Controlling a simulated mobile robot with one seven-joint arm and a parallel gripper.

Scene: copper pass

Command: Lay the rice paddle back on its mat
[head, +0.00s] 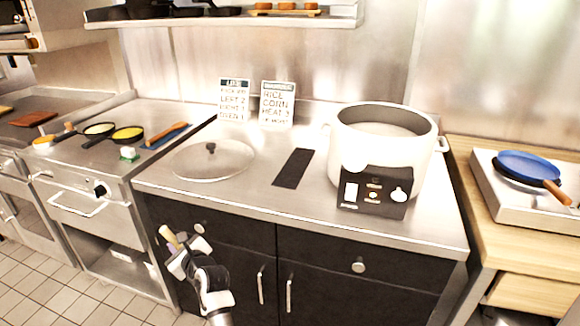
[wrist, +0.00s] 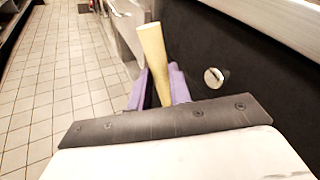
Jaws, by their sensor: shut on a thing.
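My gripper (head: 178,254) is low in front of the dark cabinets, left of the counter's middle and below its top edge. It is shut on the rice paddle (head: 168,237), a pale yellow-tan piece sticking up from the fingers. In the wrist view the paddle (wrist: 153,60) stands tilted between the purple fingers of my gripper (wrist: 158,90); its lower part is hidden. A dark narrow mat (head: 293,168) lies bare on the steel counter, between the round lid and the rice cooker. My gripper is apart from it, lower and to the left.
The white rice cooker (head: 385,150) stands right of the mat and the glass lid (head: 213,160) lies left. Two sign cards (head: 277,103) stand behind. A stove with pans (head: 127,134) is at left; a blue pan (head: 528,168) is at right. The cabinet front (wrist: 215,40) is close beside my gripper.

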